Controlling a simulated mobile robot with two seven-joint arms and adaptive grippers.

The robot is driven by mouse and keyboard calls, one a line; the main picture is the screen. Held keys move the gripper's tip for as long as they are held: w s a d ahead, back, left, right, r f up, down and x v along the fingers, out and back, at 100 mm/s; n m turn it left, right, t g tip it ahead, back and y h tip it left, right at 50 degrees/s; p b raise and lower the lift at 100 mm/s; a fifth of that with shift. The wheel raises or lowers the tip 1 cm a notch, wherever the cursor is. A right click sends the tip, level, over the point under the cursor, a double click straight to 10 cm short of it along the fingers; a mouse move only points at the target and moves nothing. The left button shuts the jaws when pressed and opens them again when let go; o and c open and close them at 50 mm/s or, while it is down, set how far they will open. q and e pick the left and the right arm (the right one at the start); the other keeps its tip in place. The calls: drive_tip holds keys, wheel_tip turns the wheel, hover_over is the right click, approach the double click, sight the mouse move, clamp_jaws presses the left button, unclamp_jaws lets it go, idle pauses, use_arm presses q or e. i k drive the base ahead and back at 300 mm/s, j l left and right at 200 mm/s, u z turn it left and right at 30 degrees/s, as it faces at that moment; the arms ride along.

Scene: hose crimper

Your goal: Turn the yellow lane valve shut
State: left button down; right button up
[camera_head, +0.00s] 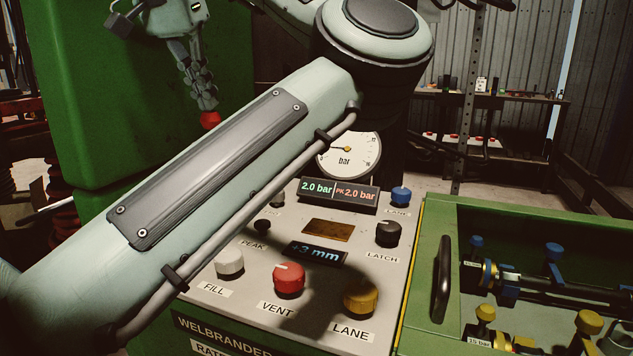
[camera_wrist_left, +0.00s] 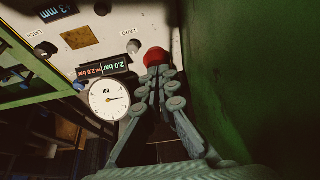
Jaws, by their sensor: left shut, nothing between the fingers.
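The yellow lane valve (camera_head: 361,299) is a round knob at the front right of the sloped grey panel, above its LANE label (camera_head: 351,332). I cannot read its turn position. My left gripper (camera_head: 207,108) is at the back left of the panel, far from the yellow knob. Its fingers are closed together in the left wrist view (camera_wrist_left: 156,74), with a red knob (camera_wrist_left: 155,57) right at the fingertips; the red knob also shows in the head view (camera_head: 209,119). I cannot tell whether they touch. My right gripper is not in view.
The white FILL knob (camera_head: 229,261) and red VENT knob (camera_head: 289,278) stand left of the yellow one. A dial gauge (camera_head: 350,155) and a 2.0 bar display (camera_head: 338,194) are behind. A green tray (camera_head: 432,215) with fittings is at right. My arm crosses over the panel's left side.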

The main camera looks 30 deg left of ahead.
sight(360, 295)
drive_tip(key=k+l, duration=0.1)
drive_tip(key=k, duration=0.65)
drive_tip(key=k+l, duration=0.15)
drive_tip(key=k, duration=0.6)
